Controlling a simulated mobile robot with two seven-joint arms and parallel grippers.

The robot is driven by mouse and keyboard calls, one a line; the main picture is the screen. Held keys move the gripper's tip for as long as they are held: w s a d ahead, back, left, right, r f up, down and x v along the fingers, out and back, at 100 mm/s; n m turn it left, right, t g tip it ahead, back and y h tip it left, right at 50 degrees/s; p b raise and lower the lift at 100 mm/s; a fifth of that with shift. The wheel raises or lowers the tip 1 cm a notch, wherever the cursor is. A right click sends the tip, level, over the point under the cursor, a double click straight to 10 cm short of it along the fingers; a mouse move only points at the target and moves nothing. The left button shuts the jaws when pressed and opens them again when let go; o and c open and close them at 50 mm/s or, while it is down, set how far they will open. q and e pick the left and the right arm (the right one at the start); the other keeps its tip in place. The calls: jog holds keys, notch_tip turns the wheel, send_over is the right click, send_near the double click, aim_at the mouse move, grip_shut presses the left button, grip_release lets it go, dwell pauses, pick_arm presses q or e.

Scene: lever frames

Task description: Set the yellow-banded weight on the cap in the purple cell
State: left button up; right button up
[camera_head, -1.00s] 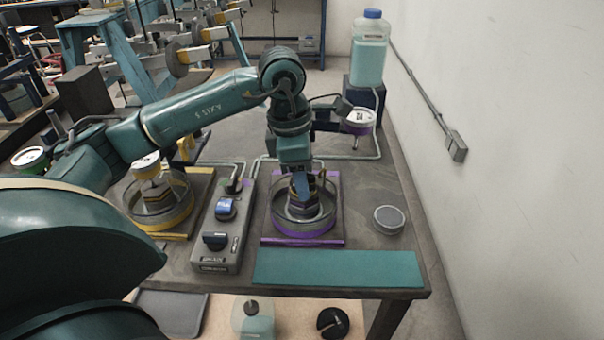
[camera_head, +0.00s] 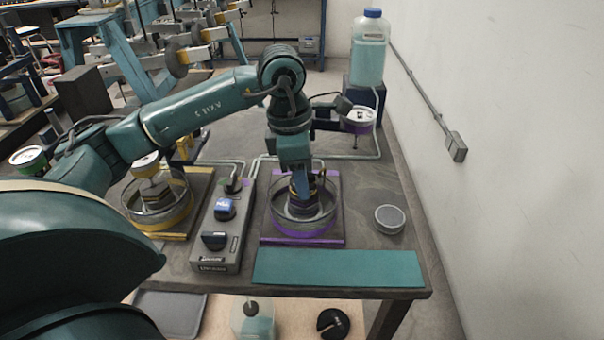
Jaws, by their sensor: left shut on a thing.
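My left gripper (camera_head: 302,186) points down over the purple cell (camera_head: 306,232), a round clear-walled dish with a purple band on a purple-edged plate. It is shut on a dark, banded weight (camera_head: 300,207), seen inside the dish's outline; a small yellowish band shows near the fingers. The cap under the weight is hidden, so I cannot tell whether the two touch. My right gripper is not in view.
Left of it stand a grey control box (camera_head: 222,235) with knobs and a yellow-banded cell (camera_head: 160,215). A bottle (camera_head: 369,50) stands behind.

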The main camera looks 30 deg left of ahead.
pick_arm(q)
jog(key=shift+f, duration=0.2)
dwell(0.4)
jog(key=o, duration=1.2)
jog(key=r, duration=0.4)
jog(key=a+r, duration=0.1)
jog(key=r, duration=0.3)
jog(key=s+r, duration=0.1)
jog(key=r, duration=0.4)
jog(key=shift+s+a, duration=0.1)
jog(key=shift+a, duration=0.2)
jog(key=shift+s, duration=0.1)
